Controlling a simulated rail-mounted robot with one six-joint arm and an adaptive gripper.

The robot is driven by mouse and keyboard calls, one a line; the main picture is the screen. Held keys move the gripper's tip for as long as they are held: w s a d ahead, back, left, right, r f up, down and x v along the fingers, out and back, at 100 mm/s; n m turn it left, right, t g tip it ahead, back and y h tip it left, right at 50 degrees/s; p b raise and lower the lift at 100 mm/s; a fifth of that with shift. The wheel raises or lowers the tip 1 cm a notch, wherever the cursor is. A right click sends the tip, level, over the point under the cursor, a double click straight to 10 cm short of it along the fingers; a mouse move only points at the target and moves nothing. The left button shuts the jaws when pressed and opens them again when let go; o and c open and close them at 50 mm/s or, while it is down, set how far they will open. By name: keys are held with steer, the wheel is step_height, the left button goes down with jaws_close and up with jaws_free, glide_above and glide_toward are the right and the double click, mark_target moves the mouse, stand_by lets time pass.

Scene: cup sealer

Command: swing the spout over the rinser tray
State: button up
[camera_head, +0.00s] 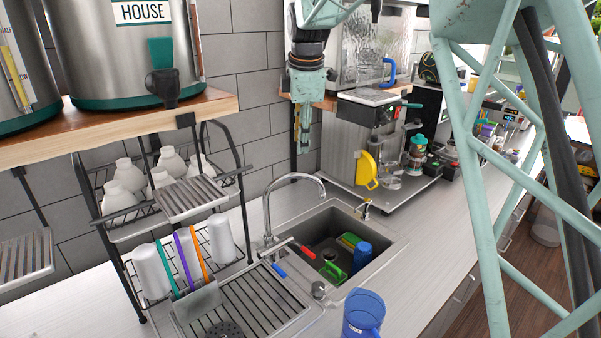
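The silver spout (297,177) is a curved gooseneck tap. It rises from the counter behind the sink, left of the basin, and its arch reaches right so its tip hangs over the sink (378,253). The ribbed metal rinser tray (250,301) lies left of the sink, with a round dark rinser (225,330) at its near end. The spout's tip is not over the tray. My gripper (302,150) points down, above and behind the spout, apart from it. I see nothing held in it, but its finger gap is unclear.
A dish rack (243,206) with white cups stands left of the tap, below a wooden shelf (130,120) with large urns. A blue pitcher (363,315) stands on the counter at the front. A blue cup (361,255) is in the basin.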

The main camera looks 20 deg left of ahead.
mark_target(300, 174)
steer(key=shift+f, duration=0.1)
steer(key=shift+p+x, duration=0.6)
steer(key=shift+x, duration=6.25)
steer(key=shift+w, duration=0.1)
steer(key=shift+c, duration=0.4)
jaws_close()
